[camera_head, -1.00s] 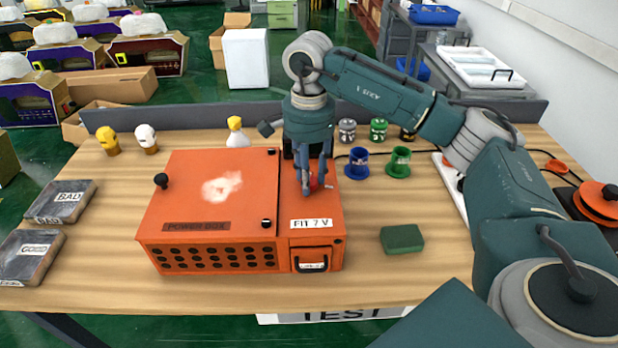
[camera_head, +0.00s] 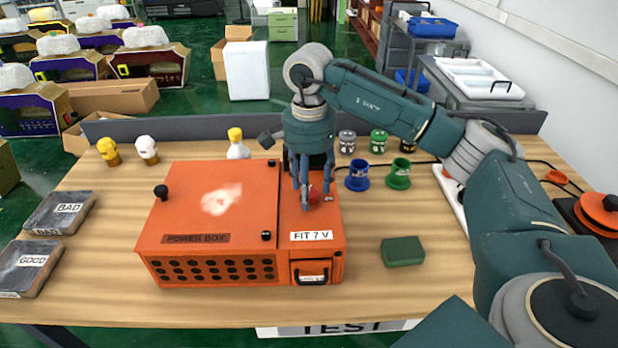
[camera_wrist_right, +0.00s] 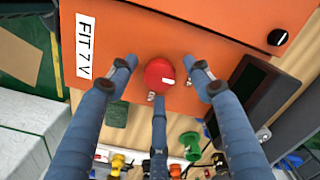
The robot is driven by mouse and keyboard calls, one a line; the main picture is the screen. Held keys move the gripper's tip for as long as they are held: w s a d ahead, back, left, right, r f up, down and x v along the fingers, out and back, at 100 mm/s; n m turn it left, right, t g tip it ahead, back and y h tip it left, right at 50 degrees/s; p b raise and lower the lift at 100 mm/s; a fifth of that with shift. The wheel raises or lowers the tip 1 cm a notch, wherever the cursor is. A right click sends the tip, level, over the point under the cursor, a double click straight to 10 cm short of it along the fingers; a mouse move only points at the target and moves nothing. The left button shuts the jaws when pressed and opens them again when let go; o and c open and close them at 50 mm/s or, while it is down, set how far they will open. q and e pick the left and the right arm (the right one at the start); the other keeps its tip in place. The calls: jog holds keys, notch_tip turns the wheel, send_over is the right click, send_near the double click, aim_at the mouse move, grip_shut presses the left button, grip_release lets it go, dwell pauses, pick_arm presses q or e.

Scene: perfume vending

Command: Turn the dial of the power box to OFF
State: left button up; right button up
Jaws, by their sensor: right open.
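The orange power box (camera_head: 185,215) stands on the wooden table. Its red dial (camera_head: 313,194) is on the top right section, behind the "FIT ? V" label (camera_head: 312,236). My right gripper (camera_head: 307,203) points down over the dial. Its fingers (camera_wrist_right: 158,88) are open and spread around the dial, two at the sides and one below in that view. I cannot tell whether any finger touches it. My left gripper is not in view.
Blue (camera_head: 357,176) and green (camera_head: 398,175) cups stand right of the box. A green block (camera_head: 402,251) lies at the front right. "BAD" (camera_head: 60,212) and "GOOD" (camera_head: 28,266) trays are at left. A low grey panel (camera_head: 200,128) edges the table's back.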

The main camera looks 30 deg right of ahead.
notch_tip(320, 180, up, 12)
dwell(0.4)
jog(key=shift+a+f, duration=0.1)
jog(key=shift+f, duration=0.05)
dwell(0.4)
